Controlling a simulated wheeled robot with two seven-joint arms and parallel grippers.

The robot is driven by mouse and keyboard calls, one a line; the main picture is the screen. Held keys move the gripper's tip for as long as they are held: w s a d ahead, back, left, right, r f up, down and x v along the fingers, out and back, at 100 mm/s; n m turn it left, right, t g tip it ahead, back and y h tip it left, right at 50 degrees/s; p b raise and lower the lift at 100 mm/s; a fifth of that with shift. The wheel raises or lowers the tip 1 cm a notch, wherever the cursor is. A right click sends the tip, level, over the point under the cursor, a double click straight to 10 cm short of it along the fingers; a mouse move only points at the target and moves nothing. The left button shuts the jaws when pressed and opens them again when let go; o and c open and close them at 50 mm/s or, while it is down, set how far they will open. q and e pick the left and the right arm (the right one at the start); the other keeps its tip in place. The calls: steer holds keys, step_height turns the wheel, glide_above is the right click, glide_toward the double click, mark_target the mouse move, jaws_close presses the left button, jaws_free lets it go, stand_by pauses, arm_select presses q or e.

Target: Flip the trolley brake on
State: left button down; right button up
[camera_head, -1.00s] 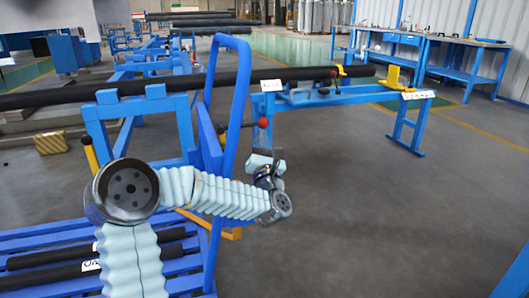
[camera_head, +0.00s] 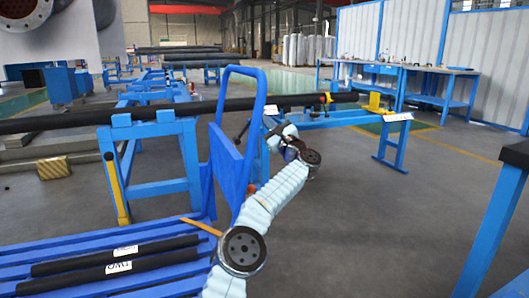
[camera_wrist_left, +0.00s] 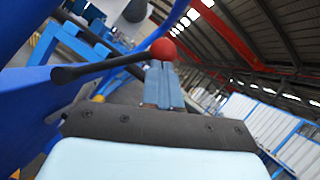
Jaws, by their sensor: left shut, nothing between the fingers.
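The blue trolley has an upright panel and a hooped handle (camera_head: 262,92) at the middle of the head view. The brake lever (camera_wrist_left: 100,68) is a black rod ending in a red knob (camera_wrist_left: 163,49), clear in the left wrist view. In the head view the knob (camera_head: 271,109) is small beside the handle's right upright. My left gripper (camera_head: 273,125) reaches up to the knob from below and right. Its fingers (camera_wrist_left: 163,85) are shut and empty, with their tips right at the knob; I cannot tell whether they touch. My right gripper is out of view.
Black bars (camera_head: 110,262) with white labels lie on the trolley's slatted deck at lower left. A long black pipe (camera_head: 60,122) rests on blue stands behind. A blue frame (camera_head: 503,205) stands at the right edge. Grey floor (camera_head: 370,225) is open between.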

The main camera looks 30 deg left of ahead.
arm_select(q)
steer(key=shift+s+a+r+n+g+p, duration=0.25)
steer(key=shift+r+n+g, duration=0.15)
steer(key=shift+n, duration=0.35)
steer(key=shift+s+a+r+n+g+p, duration=0.25)
steer(key=shift+n+g, duration=0.2)
steer(key=shift+n, duration=0.25)
steer(key=shift+s+a+r+n+g+p, duration=0.25)
steer(key=shift+r+n+g, duration=0.2)
steer(key=shift+n, duration=0.3)
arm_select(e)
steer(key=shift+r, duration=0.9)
arm_select(q)
steer(key=shift+a, duration=0.1)
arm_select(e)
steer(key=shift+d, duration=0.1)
